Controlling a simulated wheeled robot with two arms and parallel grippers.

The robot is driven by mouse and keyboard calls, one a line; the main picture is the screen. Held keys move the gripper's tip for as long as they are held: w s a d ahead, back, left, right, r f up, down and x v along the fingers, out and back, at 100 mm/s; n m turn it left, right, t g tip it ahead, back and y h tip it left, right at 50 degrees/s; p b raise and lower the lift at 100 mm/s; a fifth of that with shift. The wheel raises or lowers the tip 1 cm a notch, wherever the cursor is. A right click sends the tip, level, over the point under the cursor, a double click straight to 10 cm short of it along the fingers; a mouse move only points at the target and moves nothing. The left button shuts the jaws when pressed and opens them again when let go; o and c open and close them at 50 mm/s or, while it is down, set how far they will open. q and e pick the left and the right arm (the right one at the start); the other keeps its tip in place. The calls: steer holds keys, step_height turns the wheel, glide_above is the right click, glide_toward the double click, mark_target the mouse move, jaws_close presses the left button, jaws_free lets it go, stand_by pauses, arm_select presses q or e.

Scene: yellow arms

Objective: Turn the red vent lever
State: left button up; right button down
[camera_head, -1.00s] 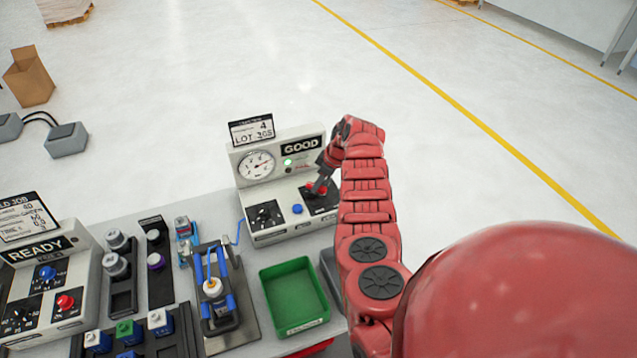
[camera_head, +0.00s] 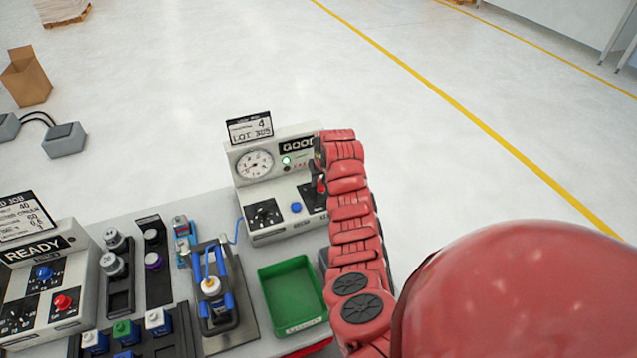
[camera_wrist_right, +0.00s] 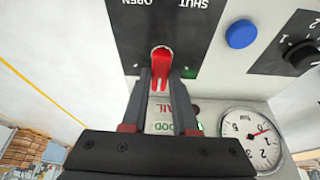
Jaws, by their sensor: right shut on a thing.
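The red vent lever (camera_wrist_right: 160,60) sits on a black plate marked OPEN and SHUT in the wrist view. In the head view the red lever (camera_head: 321,184) shows at the right end of the white gauge panel (camera_head: 247,222), partly hidden by my right arm. My right gripper (camera_wrist_right: 162,80) is shut on the lever, with a finger on either side of it. In the head view the right gripper (camera_head: 319,165) is largely covered by my red arm. My left gripper is not in view.
The panel carries a dial gauge (camera_head: 255,164), a blue button (camera_head: 296,208) and a lit green lamp (camera_head: 286,160). A green tray (camera_head: 292,296) and a clamp fixture (camera_head: 213,288) stand in front. A READY panel (camera_head: 50,270) is at left.

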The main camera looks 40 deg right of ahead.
steer(key=m+b, duration=0.2)
steer(key=m+g+h+b, duration=0.1)
steer(key=m+b, duration=0.1)
steer(key=b, duration=0.1)
steer(key=m+h+b, duration=0.1)
steer(key=m+b, duration=0.1)
steer(key=b, duration=0.1)
steer(key=shift+s+d+f+m, duration=0.15)
steer(key=shift+d+f+m, duration=0.1)
steer(key=shift+m, duration=0.15)
steer(key=shift+s+m+g+b, duration=0.1)
steer(key=shift+m+g+b, duration=0.35)
steer(key=shift+b, duration=0.2)
steer(key=shift+d+r+m+b, duration=0.1)
steer(key=shift+r+m+b, duration=0.1)
steer(key=shift+m+b, duration=0.3)
steer(key=c, duration=0.7)
jaws_free()
steer(key=shift+r, duration=0.1)
